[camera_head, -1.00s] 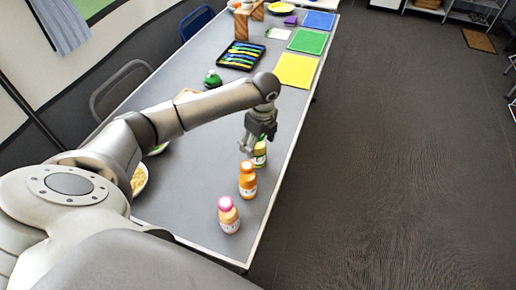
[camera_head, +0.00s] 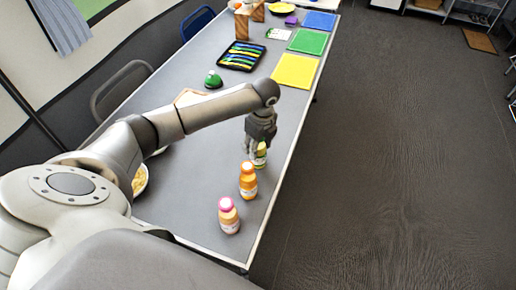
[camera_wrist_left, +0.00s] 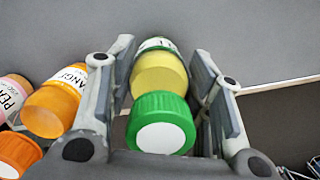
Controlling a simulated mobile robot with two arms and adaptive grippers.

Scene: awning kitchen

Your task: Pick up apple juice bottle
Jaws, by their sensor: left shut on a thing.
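The apple juice bottle (camera_head: 261,156), yellow with a green cap, stands on the grey table (camera_head: 200,215) as the farthest of three bottles in a row. In the left wrist view the bottle (camera_wrist_left: 160,75) is between the two fingers, its green cap with a white top towards the camera. Its label is mostly cut off from sight. My left gripper (camera_head: 260,142) is shut on the bottle near the table's right edge; it also shows in the left wrist view (camera_wrist_left: 160,85). My right gripper is not in view.
An orange bottle (camera_head: 248,182) and a pink-capped bottle (camera_head: 229,217) stand nearer on the table. A plate of food (camera_head: 140,182) is at left. Open floor is right.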

